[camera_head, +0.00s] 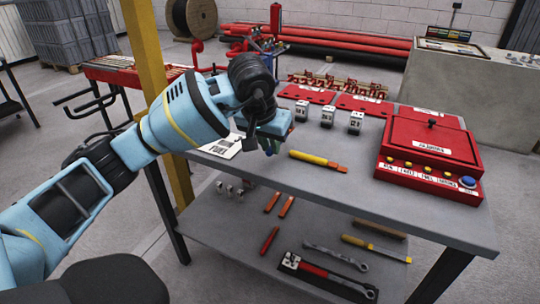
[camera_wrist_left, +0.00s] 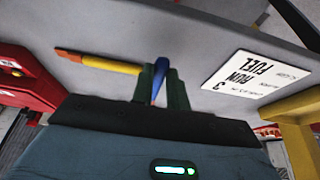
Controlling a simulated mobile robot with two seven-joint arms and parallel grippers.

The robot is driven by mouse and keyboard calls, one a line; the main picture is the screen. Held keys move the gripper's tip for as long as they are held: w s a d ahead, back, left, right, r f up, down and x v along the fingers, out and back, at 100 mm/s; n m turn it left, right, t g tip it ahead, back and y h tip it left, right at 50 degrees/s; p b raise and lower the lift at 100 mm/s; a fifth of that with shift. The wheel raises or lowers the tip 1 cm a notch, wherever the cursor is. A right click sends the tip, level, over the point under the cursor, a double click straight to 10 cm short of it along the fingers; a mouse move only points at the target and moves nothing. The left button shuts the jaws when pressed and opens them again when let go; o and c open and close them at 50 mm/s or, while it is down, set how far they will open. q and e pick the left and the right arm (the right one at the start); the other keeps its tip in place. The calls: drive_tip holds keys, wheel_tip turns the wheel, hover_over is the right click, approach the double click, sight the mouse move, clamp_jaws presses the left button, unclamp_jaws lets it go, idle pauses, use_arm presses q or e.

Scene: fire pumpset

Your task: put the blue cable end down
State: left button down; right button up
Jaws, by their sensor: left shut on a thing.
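My left gripper (camera_head: 270,145) is above the left part of the grey table top (camera_head: 345,190). In the left wrist view its green fingers (camera_wrist_left: 160,92) are shut on the blue cable end (camera_wrist_left: 160,72), which stands up between them. The cable end is hidden behind the gripper in the head view. I cannot tell whether it touches the table. A yellow cable end with an orange tip (camera_head: 312,158) lies on the table just right of the gripper; it also shows in the left wrist view (camera_wrist_left: 105,65). My right gripper is not in view.
A white FUEL card (camera_head: 222,147) lies left of the gripper. A red box (camera_head: 432,150) is at the right. Wrenches (camera_head: 335,257) lie on the lower shelf. The table's front middle is clear.

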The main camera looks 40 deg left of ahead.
use_arm(q)
drive_tip(key=shift+f, duration=0.2)
drive_tip(key=shift+f+b, duration=0.3)
drive_tip(key=shift+f, duration=1.3)
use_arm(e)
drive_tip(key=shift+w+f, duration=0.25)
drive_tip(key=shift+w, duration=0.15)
use_arm(q)
drive_tip(key=c, duration=1.4)
unclamp_jaws()
drive_tip(key=shift+f, duration=0.1)
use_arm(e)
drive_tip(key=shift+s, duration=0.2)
